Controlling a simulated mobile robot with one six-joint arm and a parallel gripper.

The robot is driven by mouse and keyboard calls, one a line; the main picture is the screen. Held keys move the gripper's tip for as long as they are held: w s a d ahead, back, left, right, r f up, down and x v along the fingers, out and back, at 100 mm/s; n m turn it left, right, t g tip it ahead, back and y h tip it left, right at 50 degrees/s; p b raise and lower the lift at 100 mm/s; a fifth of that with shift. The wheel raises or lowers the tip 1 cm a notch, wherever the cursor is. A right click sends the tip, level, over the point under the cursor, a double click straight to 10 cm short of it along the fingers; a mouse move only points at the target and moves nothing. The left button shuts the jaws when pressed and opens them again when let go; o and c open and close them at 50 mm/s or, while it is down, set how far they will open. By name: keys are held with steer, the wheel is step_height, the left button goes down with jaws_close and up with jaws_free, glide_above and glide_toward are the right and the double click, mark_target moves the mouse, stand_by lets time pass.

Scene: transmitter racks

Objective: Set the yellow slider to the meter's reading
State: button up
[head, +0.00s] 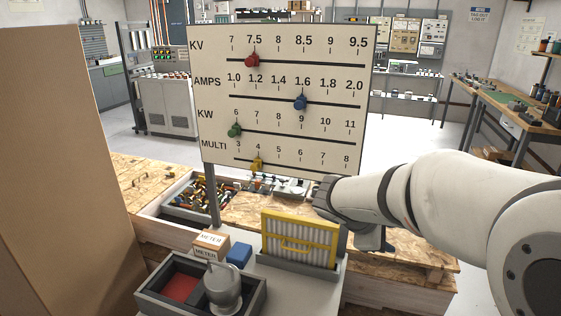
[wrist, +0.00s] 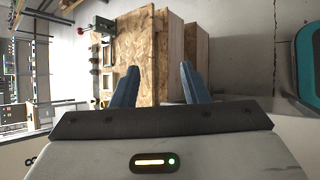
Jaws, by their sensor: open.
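The white scale board (head: 280,125) stands upright with rows KV, AMPS, KW and MULTI. My gripper (wrist: 157,72) is open and empty in the wrist view, with two blue fingers apart. In the head view my arm comes from the right and its end is low, right of the board, with the fingers not clear.
The red slider (head: 252,60), blue slider (head: 300,102) and green slider (head: 235,130) sit on the upper rows. A yellow-framed filter (head: 300,240) stands below the board near my wrist. A dark tray (head: 150,300) holds a grey rounded object (head: 222,285). A brown panel (head: 60,160) blocks the left.

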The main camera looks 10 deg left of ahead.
steer(key=w+a+r+n+t+p, duration=0.1)
steer(key=w+a+r+n+t, duration=0.1)
steer(key=w+a+n+t, duration=0.75)
steer(key=n+t+y+p, duration=0.25)
steer(key=n+y, duration=0.35)
steer(key=n, duration=0.4)
glide_toward(253, 168)
steer(key=w+b, duration=0.1)
steer(key=w, duration=0.4)
steer(key=w+p, duration=0.1)
steer(key=w, duration=0.3)
steer(key=shift+w+d+p, duration=0.1)
steer(key=shift+d+p, duration=0.25)
steer(key=shift+w, duration=0.7)
steer(key=shift+d, duration=0.1)
steer(key=shift+c, duration=0.4)
jaws_close()
